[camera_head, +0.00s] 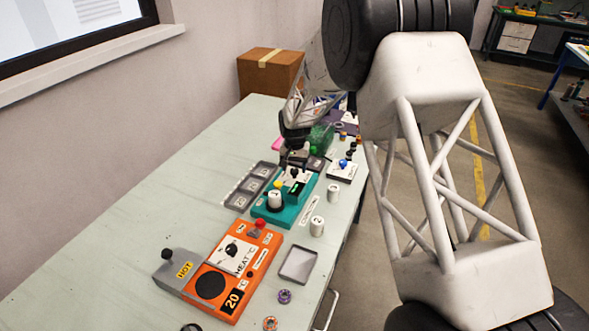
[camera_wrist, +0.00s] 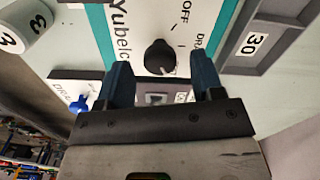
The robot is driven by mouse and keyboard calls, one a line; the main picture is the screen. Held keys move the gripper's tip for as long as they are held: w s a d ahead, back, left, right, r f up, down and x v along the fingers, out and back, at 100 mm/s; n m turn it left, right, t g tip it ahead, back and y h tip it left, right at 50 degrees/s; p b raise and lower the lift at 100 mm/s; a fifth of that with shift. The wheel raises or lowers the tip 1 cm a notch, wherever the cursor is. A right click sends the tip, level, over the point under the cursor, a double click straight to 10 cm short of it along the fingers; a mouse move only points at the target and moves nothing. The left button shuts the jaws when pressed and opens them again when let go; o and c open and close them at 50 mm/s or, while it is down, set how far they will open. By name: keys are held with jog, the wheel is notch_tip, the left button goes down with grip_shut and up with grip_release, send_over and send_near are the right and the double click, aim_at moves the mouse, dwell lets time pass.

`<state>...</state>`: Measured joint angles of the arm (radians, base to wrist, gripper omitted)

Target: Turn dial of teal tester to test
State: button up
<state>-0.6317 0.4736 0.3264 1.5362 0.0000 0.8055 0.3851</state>
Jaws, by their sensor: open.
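An orange heater (camera_head: 262,258) with a grey "HOT" block stands nearer. A white box with a blue knob (camera_head: 345,165) is beyond. The bench's left side is clear.

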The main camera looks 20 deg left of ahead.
aim_at(295, 170)
jog(key=shift+r, duration=3.25)
jog(key=shift+d+r, duration=0.3)
jog(key=shift+d, duration=0.1)
jog(key=s+d+r, duration=0.5)
jog(key=d+r, duration=0.2)
jog(key=d, duration=0.4)
jog(key=s+d+r+m+t, duration=0.1)
jog(key=s+d+r, duration=0.3)
jog(key=d+r, duration=0.5)
jog(key=s+d+r, duration=0.5)
jog(key=d, duration=0.9)
jog(key=s+d+m, duration=0.1)
jog(key=s+d, duration=0.8)
jog(key=s, duration=0.6)
jog(key=s+d+m+t, duration=0.1)
jog(key=s+d, duration=0.9)
jog(key=s, duration=0.5)
jog(key=shift+s+d+r+t, duration=0.15)
jog(key=shift+d+r+t, duration=0.15)
jog(key=shift+r, duration=0.05)
